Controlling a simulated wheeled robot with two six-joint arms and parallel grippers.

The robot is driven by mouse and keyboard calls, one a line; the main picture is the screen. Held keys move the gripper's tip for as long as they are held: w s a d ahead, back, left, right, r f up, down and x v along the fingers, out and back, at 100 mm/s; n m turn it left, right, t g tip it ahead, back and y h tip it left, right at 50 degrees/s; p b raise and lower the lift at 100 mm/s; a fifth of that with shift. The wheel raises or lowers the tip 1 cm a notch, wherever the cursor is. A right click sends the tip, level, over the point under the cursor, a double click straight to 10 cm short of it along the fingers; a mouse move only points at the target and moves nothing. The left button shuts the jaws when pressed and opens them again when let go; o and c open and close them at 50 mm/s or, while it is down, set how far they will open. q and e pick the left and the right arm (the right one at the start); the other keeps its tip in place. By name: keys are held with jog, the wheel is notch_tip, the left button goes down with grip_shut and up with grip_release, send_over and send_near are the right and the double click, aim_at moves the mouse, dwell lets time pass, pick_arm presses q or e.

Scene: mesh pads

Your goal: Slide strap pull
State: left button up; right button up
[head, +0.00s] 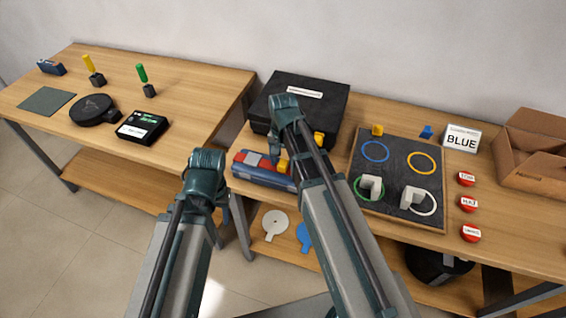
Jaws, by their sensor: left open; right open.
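I cannot pick out a strap pull for certain. A blue, red and grey device (264,176) with a yellow part (283,166) lies at the front left of the right-hand table. My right arm covers part of it. A black case (322,92) with a white label stands behind it, and a yellow piece (319,139) shows at its front. My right gripper (277,155) is open, pointing down just above or beside the device; contact cannot be told. My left gripper (224,212) is open near the left end of that table, apart from the device.
A dark board (395,157) with coloured rings and two white-grey blocks lies to the right. Several red buttons (468,204), a BLUE sign (461,139) and a cardboard box (541,150) stand beyond. The left table holds a black disc (92,109) and a black box (142,127).

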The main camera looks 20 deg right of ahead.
grip_shut()
dwell(1.3)
